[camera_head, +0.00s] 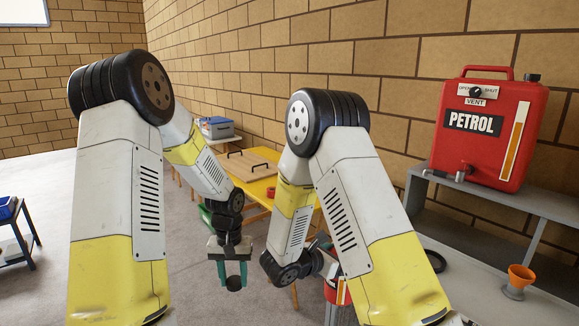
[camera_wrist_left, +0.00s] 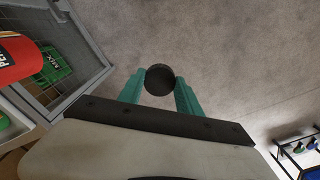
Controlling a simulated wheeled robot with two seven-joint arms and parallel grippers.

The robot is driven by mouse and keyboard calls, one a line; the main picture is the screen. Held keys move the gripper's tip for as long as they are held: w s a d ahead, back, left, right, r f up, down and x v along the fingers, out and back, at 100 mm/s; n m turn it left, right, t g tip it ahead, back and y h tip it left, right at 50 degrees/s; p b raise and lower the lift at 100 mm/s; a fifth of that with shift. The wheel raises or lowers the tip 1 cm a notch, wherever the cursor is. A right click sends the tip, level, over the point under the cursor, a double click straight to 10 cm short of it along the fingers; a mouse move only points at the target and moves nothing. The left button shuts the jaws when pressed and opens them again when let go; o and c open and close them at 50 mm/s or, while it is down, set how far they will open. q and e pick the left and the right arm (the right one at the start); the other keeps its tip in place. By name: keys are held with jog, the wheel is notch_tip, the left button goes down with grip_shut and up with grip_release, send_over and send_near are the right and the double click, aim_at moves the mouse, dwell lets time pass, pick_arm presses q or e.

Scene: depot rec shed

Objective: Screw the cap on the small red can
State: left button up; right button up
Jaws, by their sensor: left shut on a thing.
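My left gripper (camera_head: 234,278) has teal fingers and is shut on a round black cap (camera_head: 234,284), held over the grey floor. The cap (camera_wrist_left: 160,80) sits between the fingertips in the left wrist view. A small red can (camera_head: 331,293) is low in the head view, right of the cap and apart from it, mostly hidden by my right arm. A red can with a partly visible label (camera_wrist_left: 14,57) is at the left edge of the wrist view. My right gripper (camera_head: 318,262) is near the small can, largely hidden behind its arm.
A large red petrol container (camera_head: 490,128) stands on a grey shelf (camera_head: 455,192) at right. An orange funnel (camera_head: 520,276) is below. A yellow table (camera_head: 262,187) stands behind my arms. A green item marked MIX (camera_wrist_left: 52,66) shows in the wrist view.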

jog(key=shift+a, duration=0.1)
jog(key=w+a+f+n+t+y, duration=0.2)
jog(key=a+n+t+y, duration=0.3)
jog(key=a+n+y, duration=0.3)
jog(key=a, duration=0.4)
jog(key=shift+w, duration=0.2)
jog(key=shift+f, duration=0.2)
pick_arm(q)
jog(key=w+d+r, duration=0.3)
jog(key=d+r, duration=0.4)
jog(key=d, duration=0.2)
jog(key=w+d+r+n, duration=0.1)
jog(key=w+d+r, duration=0.2)
jog(key=d+r, duration=0.5)
jog(key=shift+w+d, duration=0.4)
jog(key=shift+d, duration=0.55)
pick_arm(e)
jog(key=shift+r, duration=0.1)
pick_arm(q)
jog(key=shift+f, duration=2)
